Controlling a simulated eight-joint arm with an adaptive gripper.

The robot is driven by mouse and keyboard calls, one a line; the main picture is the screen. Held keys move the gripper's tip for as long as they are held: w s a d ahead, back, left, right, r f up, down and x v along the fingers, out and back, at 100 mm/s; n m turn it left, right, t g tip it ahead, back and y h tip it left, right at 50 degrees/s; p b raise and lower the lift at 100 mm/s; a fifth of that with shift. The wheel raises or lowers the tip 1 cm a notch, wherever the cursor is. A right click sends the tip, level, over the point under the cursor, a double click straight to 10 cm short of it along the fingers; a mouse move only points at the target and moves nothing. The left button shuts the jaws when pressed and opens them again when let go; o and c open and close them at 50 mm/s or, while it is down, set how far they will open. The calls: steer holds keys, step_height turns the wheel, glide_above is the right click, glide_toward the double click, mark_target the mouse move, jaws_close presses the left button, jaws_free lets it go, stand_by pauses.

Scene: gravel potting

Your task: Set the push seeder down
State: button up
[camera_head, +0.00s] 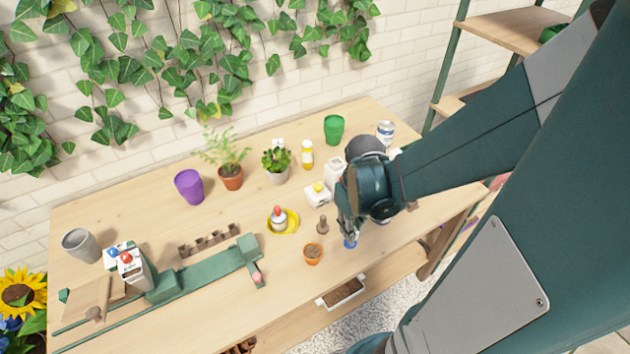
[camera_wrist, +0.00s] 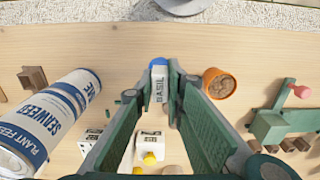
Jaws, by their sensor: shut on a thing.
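The push seeder (camera_wrist: 158,82), a small white body with a blue end and a "BASIL" label, sits between the fingertips of my gripper (camera_wrist: 163,97) in the wrist view. My gripper is shut on it. In the head view only the blue end of the push seeder (camera_head: 350,243) shows below my gripper (camera_head: 347,228), near the table's front edge. The fingers hide the rest. I cannot tell whether it touches the table.
A soil-filled terracotta pot (camera_head: 313,254) and a brown stamp (camera_head: 322,225) stand just left of my gripper. A yellow dish (camera_head: 291,226) holds a red-capped bottle. A white yellow-capped container (camera_wrist: 150,146) and a large can (camera_wrist: 52,116) stand near. Bare table lies around the pot.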

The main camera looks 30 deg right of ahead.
steer(key=shift+f+b, duration=0.6)
steer(key=shift+f, duration=1.45)
steer(key=shift+f, duration=0.15)
steer(key=o, duration=0.9)
steer(key=shift+r, duration=0.2)
steer(key=shift+r+p, duration=1.6)
steer(key=shift+r, duration=4.35)
